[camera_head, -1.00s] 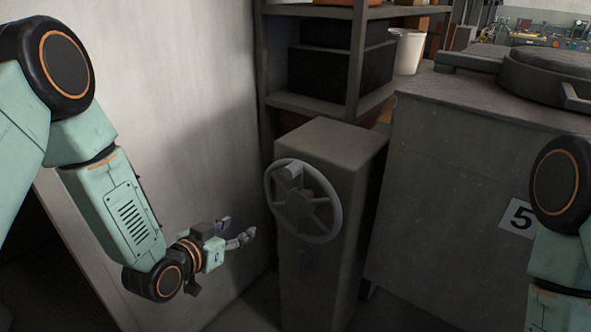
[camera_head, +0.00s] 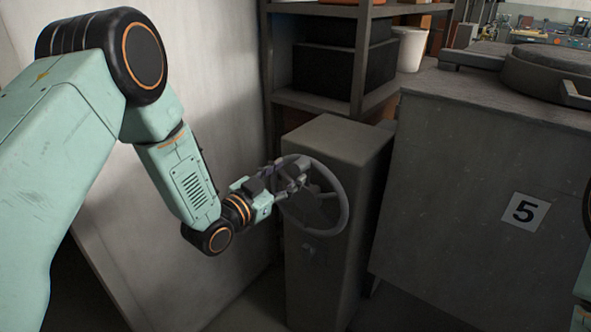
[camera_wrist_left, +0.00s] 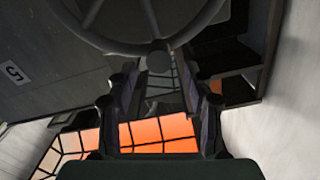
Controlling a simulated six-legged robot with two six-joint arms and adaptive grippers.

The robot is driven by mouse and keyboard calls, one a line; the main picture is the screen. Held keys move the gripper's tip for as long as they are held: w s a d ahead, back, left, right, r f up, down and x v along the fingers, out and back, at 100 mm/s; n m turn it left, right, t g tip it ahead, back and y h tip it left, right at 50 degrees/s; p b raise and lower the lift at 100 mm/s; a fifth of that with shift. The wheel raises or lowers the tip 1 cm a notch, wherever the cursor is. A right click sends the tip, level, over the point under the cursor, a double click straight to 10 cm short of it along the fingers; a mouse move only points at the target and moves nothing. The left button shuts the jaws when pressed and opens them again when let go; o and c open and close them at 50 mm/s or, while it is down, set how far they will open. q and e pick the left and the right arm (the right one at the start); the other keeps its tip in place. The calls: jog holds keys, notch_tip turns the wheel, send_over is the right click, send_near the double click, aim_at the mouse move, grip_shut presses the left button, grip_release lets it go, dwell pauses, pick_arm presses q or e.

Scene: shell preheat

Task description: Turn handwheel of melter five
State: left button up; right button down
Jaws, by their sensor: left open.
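My left gripper (camera_head: 290,180) is at the upper left part of the wheel and hides some of the rim and spokes. In the left wrist view its fingers (camera_wrist_left: 162,88) are apart, with the knob just ahead between them. I cannot tell whether they touch the wheel. Melter five (camera_head: 450,150) is the grey block right of the pedestal, with a "5" plate (camera_head: 525,211).
A shelf (camera_head: 310,103) with dark boxes (camera_head: 325,80) and a white bucket (camera_head: 408,48) stands behind the pedestal. A pale wall (camera_head: 225,90) runs close on the left. The melter has a round lid (camera_head: 550,70) on top. An orange-lit grid (camera_wrist_left: 145,133) shows in the left wrist view.

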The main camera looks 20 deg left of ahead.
aim_at(296, 169)
pick_arm(q)
jog(key=x, duration=0.3)
jog(key=shift+w+f, duration=0.1)
jog(key=shift+w+d, duration=0.15)
jog(key=shift+d, duration=0.2)
jog(key=shift+a, duration=0.35)
jog(key=shift+c, duration=0.5)
jog(key=shift+d, duration=0.25)
jog(key=c, duration=0.6)
jog(key=shift+a, duration=0.1)
grip_shut()
